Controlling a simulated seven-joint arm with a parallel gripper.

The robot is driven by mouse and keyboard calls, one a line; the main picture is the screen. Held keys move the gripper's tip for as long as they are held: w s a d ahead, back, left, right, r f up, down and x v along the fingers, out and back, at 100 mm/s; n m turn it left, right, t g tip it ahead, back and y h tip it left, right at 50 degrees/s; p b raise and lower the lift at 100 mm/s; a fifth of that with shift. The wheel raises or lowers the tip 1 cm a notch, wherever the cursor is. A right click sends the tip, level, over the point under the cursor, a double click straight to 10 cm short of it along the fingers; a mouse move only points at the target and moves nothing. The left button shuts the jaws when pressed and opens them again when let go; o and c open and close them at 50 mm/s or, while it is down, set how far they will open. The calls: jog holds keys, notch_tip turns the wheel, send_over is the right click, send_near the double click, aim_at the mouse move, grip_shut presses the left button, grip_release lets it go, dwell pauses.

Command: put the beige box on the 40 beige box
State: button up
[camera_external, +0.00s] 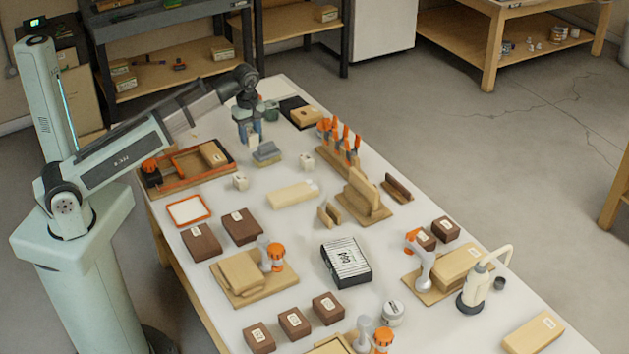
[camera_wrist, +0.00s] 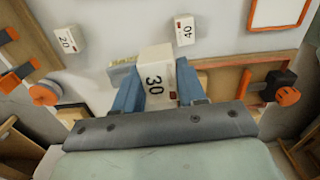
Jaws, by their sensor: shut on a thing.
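My gripper (camera_wrist: 158,92) is shut on a small beige box marked 30 (camera_wrist: 154,62), held between its two blue fingers. In the external view my gripper (camera_external: 250,136) is at the far part of the bench, and the fingers mostly hide the held box. The beige box marked 40 (camera_wrist: 184,30) stands apart from the held box, above and right of it in the wrist view. It appears to be the small box (camera_external: 240,182) in front of the orange-edged tray. A beige box marked 20 (camera_wrist: 68,38) is at left in the wrist view, likely the other small box (camera_external: 306,161).
A grey block (camera_external: 267,153) lies close to my gripper. The orange-edged tray (camera_external: 160,190) is to the left, and a rack of orange-handled tools (camera_external: 340,140) is to the right. A long beige block (camera_external: 291,194) lies nearer the camera, beside the small boxes.

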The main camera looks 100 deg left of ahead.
aim_at(240, 176)
jog(key=shift+s+d+f+n, duration=0.6)
jog(key=shift+s+d+n, duration=1.15)
jog(key=shift+n, duration=0.25)
jog(key=shift+f, duration=4.95)
jog(key=shift+f, duration=0.1)
jog(key=o, duration=1.1)
jog(key=shift+r, duration=6.15)
